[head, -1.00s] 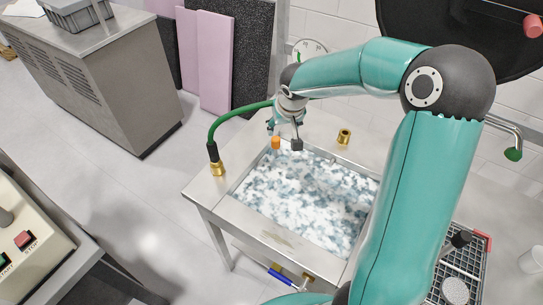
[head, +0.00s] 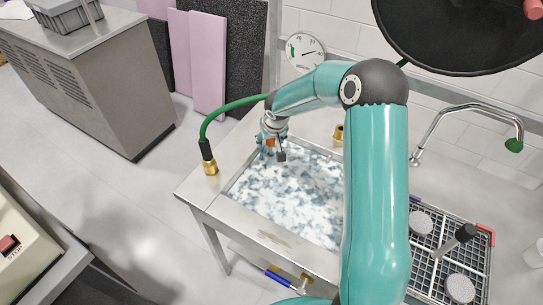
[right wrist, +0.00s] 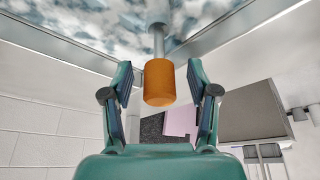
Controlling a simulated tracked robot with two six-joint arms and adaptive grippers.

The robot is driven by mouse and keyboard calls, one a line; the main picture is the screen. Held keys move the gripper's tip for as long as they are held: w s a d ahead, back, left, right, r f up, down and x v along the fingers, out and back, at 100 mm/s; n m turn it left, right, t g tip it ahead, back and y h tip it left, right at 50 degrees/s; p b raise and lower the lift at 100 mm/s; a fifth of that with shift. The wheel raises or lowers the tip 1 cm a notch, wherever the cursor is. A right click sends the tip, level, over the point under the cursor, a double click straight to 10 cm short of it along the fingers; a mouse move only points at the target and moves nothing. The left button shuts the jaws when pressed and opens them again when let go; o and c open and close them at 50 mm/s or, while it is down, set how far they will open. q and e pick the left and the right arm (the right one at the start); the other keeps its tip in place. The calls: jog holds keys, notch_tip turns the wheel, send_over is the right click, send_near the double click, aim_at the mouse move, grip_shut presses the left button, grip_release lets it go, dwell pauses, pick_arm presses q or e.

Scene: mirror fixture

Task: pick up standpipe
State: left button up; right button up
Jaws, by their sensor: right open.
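The standpipe shows in the right wrist view as an orange cylindrical cap (right wrist: 160,84) on a thin grey pipe (right wrist: 157,42) that runs into the foamy water. In the head view its orange top (head: 271,143) stands at the back left corner of the steel sink (head: 238,208), partly hidden by my gripper. My right gripper (head: 272,148) is open over it. In the right wrist view its fingers (right wrist: 160,92) stand on either side of the cap, with a gap on both sides. My left gripper is not in view.
A green hose (head: 220,106) with a brass end (head: 210,168) arches at the sink's left rim. A brass fitting (head: 338,135) stands behind the sink. A dial gauge (head: 305,53) is on the wall. A faucet (head: 462,107) and a black grid rack (head: 424,258) are at right.

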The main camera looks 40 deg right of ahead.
jog(key=shift+w+d+f, duration=0.1)
jog(key=shift+f, duration=0.15)
grip_shut()
jog(key=shift+r, duration=0.1)
dwell(0.3)
